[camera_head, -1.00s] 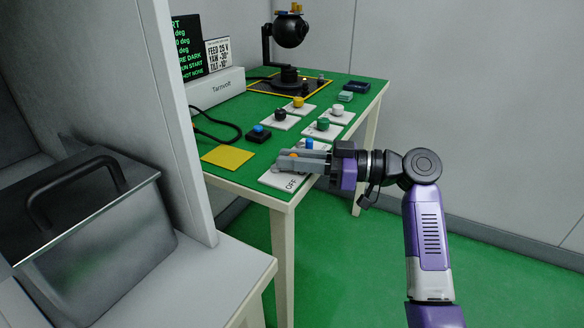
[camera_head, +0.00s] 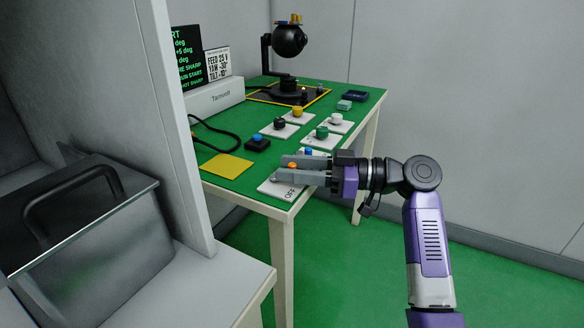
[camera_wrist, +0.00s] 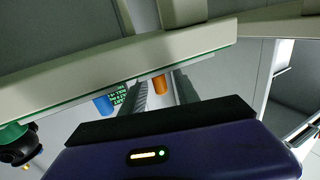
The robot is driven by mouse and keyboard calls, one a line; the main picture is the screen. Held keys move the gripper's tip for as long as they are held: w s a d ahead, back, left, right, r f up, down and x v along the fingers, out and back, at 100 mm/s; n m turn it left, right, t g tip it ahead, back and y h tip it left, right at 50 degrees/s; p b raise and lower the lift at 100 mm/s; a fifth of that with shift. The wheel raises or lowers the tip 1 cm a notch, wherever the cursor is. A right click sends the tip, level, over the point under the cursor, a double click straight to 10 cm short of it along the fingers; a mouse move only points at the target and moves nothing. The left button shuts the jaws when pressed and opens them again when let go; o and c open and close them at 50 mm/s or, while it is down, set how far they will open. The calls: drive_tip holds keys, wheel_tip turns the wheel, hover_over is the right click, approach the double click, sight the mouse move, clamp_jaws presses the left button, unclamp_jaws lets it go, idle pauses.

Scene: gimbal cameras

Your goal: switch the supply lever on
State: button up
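The supply lever's white plate (camera_head: 272,187), marked OFF, lies at the near corner of the green table. An orange knob (camera_head: 292,166), seemingly the lever's tip, shows between the two grey fingers of my gripper (camera_head: 280,168). The fingers are apart, reaching in from the right just above the plate. Whether either finger touches the knob cannot be told. Most of the lever is hidden by the fingers. In the wrist view, which is tilted, an orange piece (camera_wrist: 160,85) shows near the fingers, with a blue knob (camera_wrist: 103,104) to its left.
Behind the plate stand a blue knob (camera_head: 308,152), green knob (camera_head: 322,132), black knob (camera_head: 279,123) and white knob (camera_head: 337,118). A yellow pad (camera_head: 228,166) and blue-topped black box (camera_head: 257,142) lie left. A gimbal camera (camera_head: 289,40) stands at the back. A grey partition (camera_head: 180,120) borders the left.

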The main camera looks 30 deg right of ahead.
drive_tip(key=p+v, duration=0.1)
drive_tip(key=v, duration=0.6)
drive_tip(key=shift+s+d, duration=0.2)
drive_tip(key=shift+d, duration=0.05)
drive_tip(key=shift+d, duration=0.1)
